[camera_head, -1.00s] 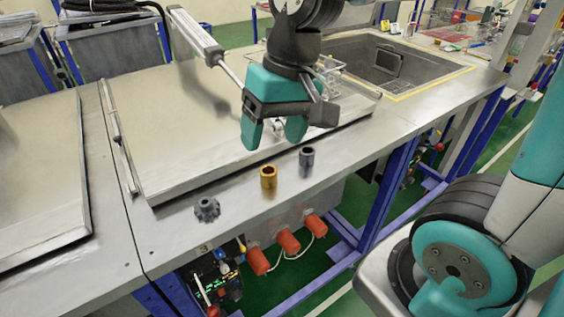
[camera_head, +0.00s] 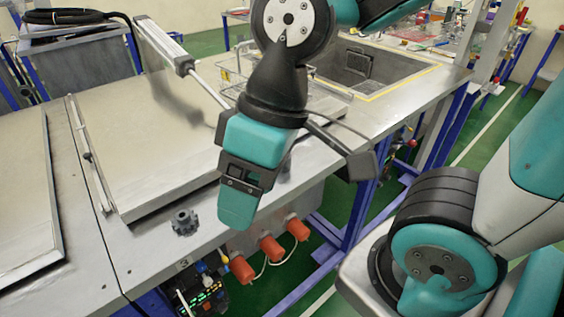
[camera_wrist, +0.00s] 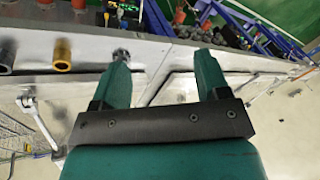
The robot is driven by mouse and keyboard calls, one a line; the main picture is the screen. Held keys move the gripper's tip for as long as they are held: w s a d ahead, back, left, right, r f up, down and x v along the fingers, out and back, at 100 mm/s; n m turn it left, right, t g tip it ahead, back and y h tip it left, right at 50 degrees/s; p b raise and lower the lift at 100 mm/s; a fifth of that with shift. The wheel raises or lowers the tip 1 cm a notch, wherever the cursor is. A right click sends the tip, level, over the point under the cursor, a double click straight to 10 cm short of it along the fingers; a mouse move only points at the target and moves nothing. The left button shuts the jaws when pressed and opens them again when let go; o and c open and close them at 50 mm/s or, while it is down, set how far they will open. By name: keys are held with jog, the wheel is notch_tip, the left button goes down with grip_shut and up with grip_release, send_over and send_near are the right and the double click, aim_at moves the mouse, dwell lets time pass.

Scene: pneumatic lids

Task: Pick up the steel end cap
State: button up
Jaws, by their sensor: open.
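My gripper (camera_head: 240,200) is open and empty above the front edge of the bench in the head view. In the wrist view my gripper (camera_wrist: 161,58) has its two teal fingers apart, with only bench between them. A dark grey cylinder (camera_wrist: 7,56), which looks like steel, stands at the left edge of the wrist view. A gold cylinder (camera_wrist: 62,54) stands beside it. A grey toothed, gear-like piece (camera_head: 185,221) stands left of my gripper; in the wrist view it shows by the left fingertip. I cannot tell for certain which grey piece is the end cap.
A large flat lid (camera_head: 150,150) lies on the bench behind the pieces, with a pneumatic cylinder (camera_head: 160,45) above it. Another lid (camera_head: 25,200) is at the left. An open basin (camera_head: 375,65) is at the back right. Red connectors (camera_head: 270,249) stick out below the edge.

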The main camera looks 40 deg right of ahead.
jog(key=shift+o, duration=0.2)
jog(key=w+d+f+n+h+b, duration=0.1)
jog(key=w+d+f+n+h, duration=0.15)
jog(key=w+d, duration=0.85)
jog(key=w+d+f+n+h+b, duration=0.1)
jog(key=w+d+n+h, duration=0.15)
jog(key=w+d, duration=0.95)
jog(key=shift+n+y, duration=0.4)
jog(key=f, duration=0.3)
jog(key=f+p, duration=0.1)
jog(key=f, duration=0.3)
jog(key=f+p, duration=0.1)
jog(key=f, duration=0.2)
jog(key=shift+s+a+f, duration=0.1)
jog(key=shift+s+f, duration=0.15)
jog(key=shift+s+a+f+p, duration=0.1)
jog(key=shift+f+p, duration=0.4)
jog(key=shift+f, duration=1.1)
jog(key=shift+s+a+f+p, duration=0.1)
jog(key=shift+f+p, duration=0.4)
jog(key=shift+f, duration=1.05)
jog(key=shift+c, duration=0.5)
jog(key=shift+r, duration=0.1)
jog(key=c, duration=1.2)
